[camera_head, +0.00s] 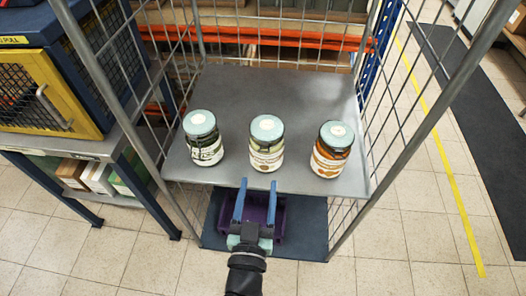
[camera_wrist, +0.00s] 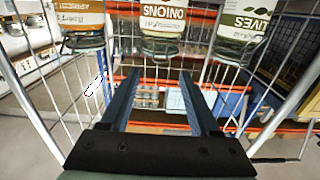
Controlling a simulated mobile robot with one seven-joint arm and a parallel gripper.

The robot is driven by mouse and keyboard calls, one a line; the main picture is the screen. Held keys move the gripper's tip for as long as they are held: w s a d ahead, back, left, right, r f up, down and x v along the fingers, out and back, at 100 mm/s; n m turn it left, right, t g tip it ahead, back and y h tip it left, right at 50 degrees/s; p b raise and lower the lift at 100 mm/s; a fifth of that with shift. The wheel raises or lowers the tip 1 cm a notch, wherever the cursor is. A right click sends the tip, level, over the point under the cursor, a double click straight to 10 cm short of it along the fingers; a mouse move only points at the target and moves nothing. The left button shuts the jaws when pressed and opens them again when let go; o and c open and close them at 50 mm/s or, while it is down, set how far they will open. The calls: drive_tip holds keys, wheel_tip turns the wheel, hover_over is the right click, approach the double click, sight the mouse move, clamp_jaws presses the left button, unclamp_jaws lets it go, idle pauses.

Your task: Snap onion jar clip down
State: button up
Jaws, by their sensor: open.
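The onion jar (camera_head: 266,145) is the middle of three jars on the grey shelf (camera_head: 285,92) of a wire cage trolley. It stands upright with a pale green-blue lid. In the wrist view it is upside down at the top, its label reading "ONIONS" (camera_wrist: 162,22), and its lid is out of frame. I cannot make out its clip in either view. My gripper (camera_head: 257,184) is open and empty, with two blue fingers in front of the shelf's near edge, just short of the onion jar. The fingers also show in the wrist view (camera_wrist: 159,76).
Wire side walls (camera_head: 405,85) flank the shelf. A purple crate (camera_head: 281,218) sits below. The shelf behind the jars is clear.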

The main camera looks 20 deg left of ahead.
sight(264, 151)
drive_tip(key=x, duration=0.9)
clamp_jaws()
